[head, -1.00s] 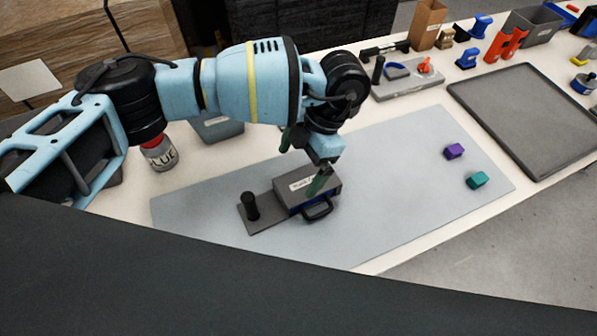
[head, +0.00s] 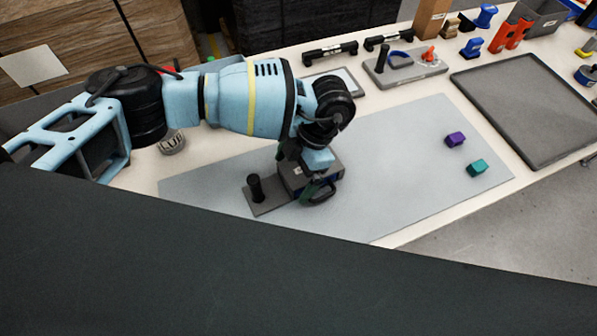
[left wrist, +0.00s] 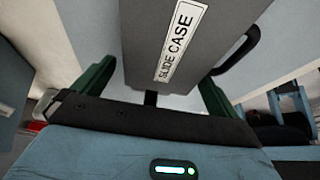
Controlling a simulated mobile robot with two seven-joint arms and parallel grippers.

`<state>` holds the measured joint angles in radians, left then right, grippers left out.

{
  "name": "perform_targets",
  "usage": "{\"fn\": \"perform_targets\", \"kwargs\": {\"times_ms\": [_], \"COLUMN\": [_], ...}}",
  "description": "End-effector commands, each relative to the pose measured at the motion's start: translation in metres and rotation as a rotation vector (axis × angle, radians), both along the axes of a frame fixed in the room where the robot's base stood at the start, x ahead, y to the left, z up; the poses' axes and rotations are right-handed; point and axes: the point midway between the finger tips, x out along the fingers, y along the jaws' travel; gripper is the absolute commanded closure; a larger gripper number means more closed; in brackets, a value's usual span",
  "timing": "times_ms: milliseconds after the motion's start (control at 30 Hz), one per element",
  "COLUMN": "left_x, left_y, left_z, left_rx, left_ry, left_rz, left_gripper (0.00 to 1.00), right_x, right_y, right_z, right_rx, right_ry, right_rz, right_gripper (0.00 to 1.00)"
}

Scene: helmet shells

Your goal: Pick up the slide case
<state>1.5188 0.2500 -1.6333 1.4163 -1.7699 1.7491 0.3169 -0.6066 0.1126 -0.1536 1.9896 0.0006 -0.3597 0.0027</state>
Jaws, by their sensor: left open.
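My right gripper is not in view.
Purple (head: 455,139) and teal (head: 476,168) blocks lie on the mat's (head: 400,170) right part. A dark tray (head: 525,110) is farther right. Black handles and tool holders line the back. The mat's middle is clear.

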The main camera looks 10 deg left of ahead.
Motion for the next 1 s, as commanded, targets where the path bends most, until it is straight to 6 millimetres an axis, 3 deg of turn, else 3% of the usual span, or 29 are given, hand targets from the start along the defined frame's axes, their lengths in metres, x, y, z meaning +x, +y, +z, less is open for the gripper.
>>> {"fn": "perform_targets", "kwargs": {"times_ms": [300,700,1000], "left_x": [-0.0027,-0.0026,-0.0023], "left_y": [0.0033,0.0031,0.0029], "left_z": [-0.0103,-0.0098,-0.0082], "left_rx": [0.000,0.000,0.000], "left_ry": [0.000,0.000,-0.001], "left_rz": [-0.001,-0.001,-0.001], "left_gripper": [0.02,0.54,0.56], "right_x": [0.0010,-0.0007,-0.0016], "right_y": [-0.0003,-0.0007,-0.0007], "right_z": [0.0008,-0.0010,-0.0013], "right_rx": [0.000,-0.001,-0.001], "right_ry": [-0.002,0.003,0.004], "right_rz": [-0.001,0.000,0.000], "right_gripper": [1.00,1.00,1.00]}}
